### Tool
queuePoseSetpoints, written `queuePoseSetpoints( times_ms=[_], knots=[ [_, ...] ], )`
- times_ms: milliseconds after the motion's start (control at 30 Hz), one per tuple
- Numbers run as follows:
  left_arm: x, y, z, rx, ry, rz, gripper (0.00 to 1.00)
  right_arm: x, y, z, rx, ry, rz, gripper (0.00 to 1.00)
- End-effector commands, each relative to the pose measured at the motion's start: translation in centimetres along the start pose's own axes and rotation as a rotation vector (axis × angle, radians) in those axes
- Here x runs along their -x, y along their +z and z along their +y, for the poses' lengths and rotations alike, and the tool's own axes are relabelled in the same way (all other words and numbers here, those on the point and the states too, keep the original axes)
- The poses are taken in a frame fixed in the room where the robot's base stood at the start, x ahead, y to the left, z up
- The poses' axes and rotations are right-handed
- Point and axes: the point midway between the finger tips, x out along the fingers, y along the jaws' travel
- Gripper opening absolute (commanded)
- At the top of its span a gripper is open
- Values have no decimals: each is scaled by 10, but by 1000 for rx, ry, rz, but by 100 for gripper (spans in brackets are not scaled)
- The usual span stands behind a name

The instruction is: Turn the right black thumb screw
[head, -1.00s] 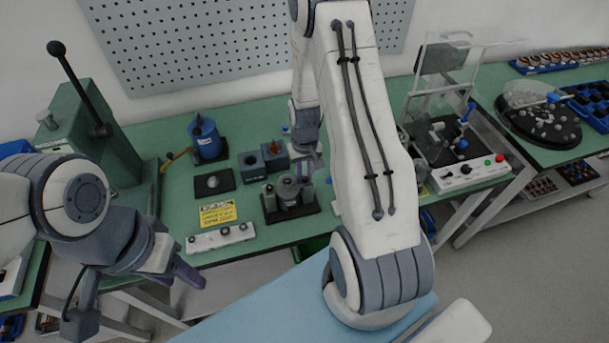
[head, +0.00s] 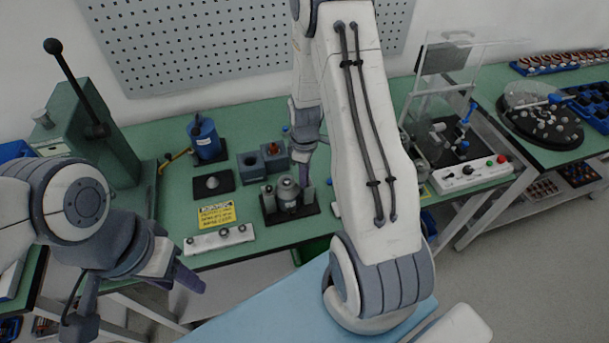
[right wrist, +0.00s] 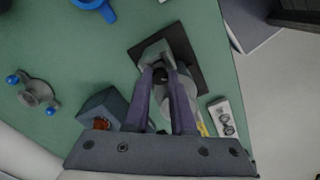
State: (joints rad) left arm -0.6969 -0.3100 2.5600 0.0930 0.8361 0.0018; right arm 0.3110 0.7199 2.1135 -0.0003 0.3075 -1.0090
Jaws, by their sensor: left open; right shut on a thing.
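A fixture stands on the green bench, with a black base (head: 270,217), a silver cylinder (head: 287,190) in its middle and a grey post on each side. My right gripper (head: 306,180) points down at the fixture's right post (head: 308,193). In the right wrist view its purple fingers (right wrist: 165,78) are closed around the small black thumb screw (right wrist: 159,74) at the grey post. The fingers hide part of the screw and the silver cylinder. My left gripper (head: 182,274) is open and empty in front of the bench's front edge, far from the fixture.
A white strip with several knobs (head: 220,238) and a yellow label (head: 216,215) lie left of the fixture. Dark blocks (head: 250,166), a black plate (head: 213,184) and a blue device (head: 205,138) stand behind. A clear-shielded test station (head: 470,178) is at right.

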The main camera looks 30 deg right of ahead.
Motion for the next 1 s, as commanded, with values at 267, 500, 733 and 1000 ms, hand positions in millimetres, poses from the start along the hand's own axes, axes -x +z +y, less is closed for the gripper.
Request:
queuePoseSetpoints(
  times_ms=[267, 500, 733, 1000],
  knots=[
    [-3, 0, 0, 0, 0, 0, 50, 0, 0, 0, 252, -1, 0, 0],
    [-4, 0, 0, 0, 0, 0, 50, 0, 0, 0, 423, -1, 0, 0],
    [-5, 0, 0, 0, 0, 0, 50, 0, 0, 0, 522, -1, 0, 0],
    [-5, 0, 0, 0, 0, 0, 50, 0, 0, 0, 566, -1, 0, 0]
  ],
)
